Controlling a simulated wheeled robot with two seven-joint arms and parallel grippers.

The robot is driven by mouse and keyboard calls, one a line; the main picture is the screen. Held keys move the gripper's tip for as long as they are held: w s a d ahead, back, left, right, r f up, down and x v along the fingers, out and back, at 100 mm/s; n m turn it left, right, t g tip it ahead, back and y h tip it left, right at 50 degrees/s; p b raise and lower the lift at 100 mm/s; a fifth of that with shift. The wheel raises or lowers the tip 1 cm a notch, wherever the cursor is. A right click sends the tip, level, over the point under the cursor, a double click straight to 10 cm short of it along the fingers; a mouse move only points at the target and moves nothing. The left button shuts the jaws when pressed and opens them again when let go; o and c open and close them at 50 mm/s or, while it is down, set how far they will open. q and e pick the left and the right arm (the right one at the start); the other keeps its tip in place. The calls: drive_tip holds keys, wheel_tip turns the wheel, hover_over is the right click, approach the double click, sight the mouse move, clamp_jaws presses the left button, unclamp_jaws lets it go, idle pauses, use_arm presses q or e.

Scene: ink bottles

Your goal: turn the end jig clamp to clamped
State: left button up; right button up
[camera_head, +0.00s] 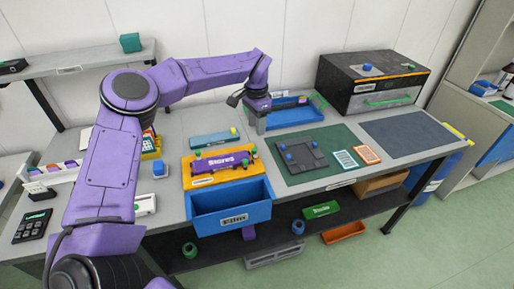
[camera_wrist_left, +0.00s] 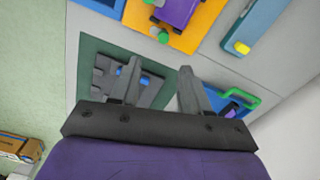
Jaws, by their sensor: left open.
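My left gripper (camera_head: 256,122) hangs above the back of the table, behind the green mat. In the left wrist view my left gripper (camera_wrist_left: 160,72) has its two fingers apart with nothing between them. An orange board (camera_head: 191,184) carries a purple block (camera_head: 219,162) lettered in white, with green knobs (camera_head: 253,152) near its ends. The board (camera_wrist_left: 207,22) also shows at the top of the wrist view, apart from the fingers. Which part is the end jig clamp I cannot tell for certain. My right gripper is not in view.
A dark plate (camera_head: 301,157) with blue knobs lies on the green mat (camera_head: 285,179). A blue tray (camera_head: 292,117) is beside my gripper. A teal bar (camera_head: 209,140) with a yellow knob lies behind the board. An open blue drawer (camera_head: 232,208) juts out in front. A black box (camera_head: 372,78) stands back right.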

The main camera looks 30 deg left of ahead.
sight(254, 149)
use_arm(q)
drive_tip(key=f+p, duration=0.1)
drive_tip(key=f, duration=0.2)
drive_tip(key=f+p, duration=0.1)
drive_tip(key=f, duration=0.2)
drive_tip(key=a+f+p, duration=0.1)
drive_tip(key=f, duration=0.2)
drive_tip(key=shift+s+f, duration=0.2)
drive_tip(key=shift+d+f, duration=0.15)
drive_tip(key=shift+f, duration=0.15)
drive_tip(key=shift+c, duration=0.3)
clamp_jaws()
